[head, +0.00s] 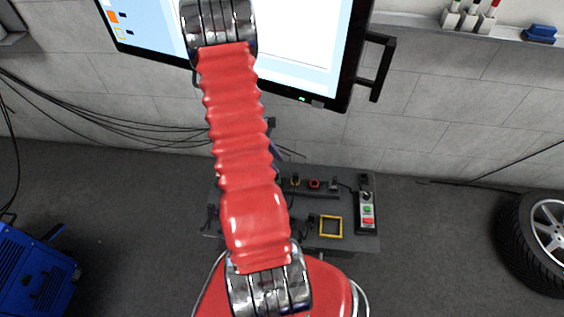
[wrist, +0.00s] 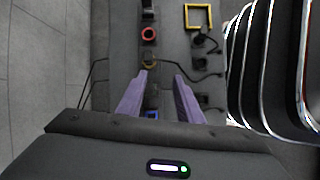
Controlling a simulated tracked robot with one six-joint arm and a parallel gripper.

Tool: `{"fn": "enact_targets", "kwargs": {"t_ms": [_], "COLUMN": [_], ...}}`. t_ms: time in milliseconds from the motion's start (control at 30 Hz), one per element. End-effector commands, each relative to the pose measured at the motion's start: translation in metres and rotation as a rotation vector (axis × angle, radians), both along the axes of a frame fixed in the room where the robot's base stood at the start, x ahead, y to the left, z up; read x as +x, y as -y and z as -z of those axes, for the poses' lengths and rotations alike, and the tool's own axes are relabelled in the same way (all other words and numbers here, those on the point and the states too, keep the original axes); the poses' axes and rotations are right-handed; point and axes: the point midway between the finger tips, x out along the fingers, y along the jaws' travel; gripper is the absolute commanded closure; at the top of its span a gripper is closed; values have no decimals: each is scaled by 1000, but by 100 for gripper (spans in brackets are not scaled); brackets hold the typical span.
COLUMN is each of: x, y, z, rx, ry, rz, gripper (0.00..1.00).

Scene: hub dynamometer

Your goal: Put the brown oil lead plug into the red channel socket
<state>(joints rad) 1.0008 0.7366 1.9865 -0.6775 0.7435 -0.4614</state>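The red channel socket shows as a red ring on the grey bench, in the head view (head: 314,184) and at the upper middle of the wrist view (wrist: 148,34). No plug is visible in it. Several dark plugs with black cables lie right of the socket row in the wrist view, one of them near the yellow frame (wrist: 200,39). Their colours are too dark to tell which is the brown oil lead plug. My gripper (wrist: 160,76) has two purple fingers spread apart with nothing between them, over the bench below the red socket in the picture. In the head view my arm mostly hides it.
A yellow-ringed socket (wrist: 149,60) and a blue square socket (wrist: 152,115) share the row. A yellow square frame (head: 330,226) and a button box (head: 367,208) are at the bench's right. A monitor (head: 310,50) hangs behind; a tyre (head: 535,240) stands right.

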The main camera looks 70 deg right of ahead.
Motion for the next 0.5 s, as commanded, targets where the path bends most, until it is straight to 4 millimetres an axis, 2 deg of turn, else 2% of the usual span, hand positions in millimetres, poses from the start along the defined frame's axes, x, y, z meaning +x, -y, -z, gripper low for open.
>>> {"fn": "enact_targets", "kwargs": {"t_ms": [100,200,300,500], "x": [-17,-20,-18,-18], "y": [7,21,27,29], "z": [20,28,30,30], "rx": [31,47,53,54], "ry": [-21,-28,-30,-30], "rz": [-27,-103,-154,-167], "gripper": [67,67,67,67]}}
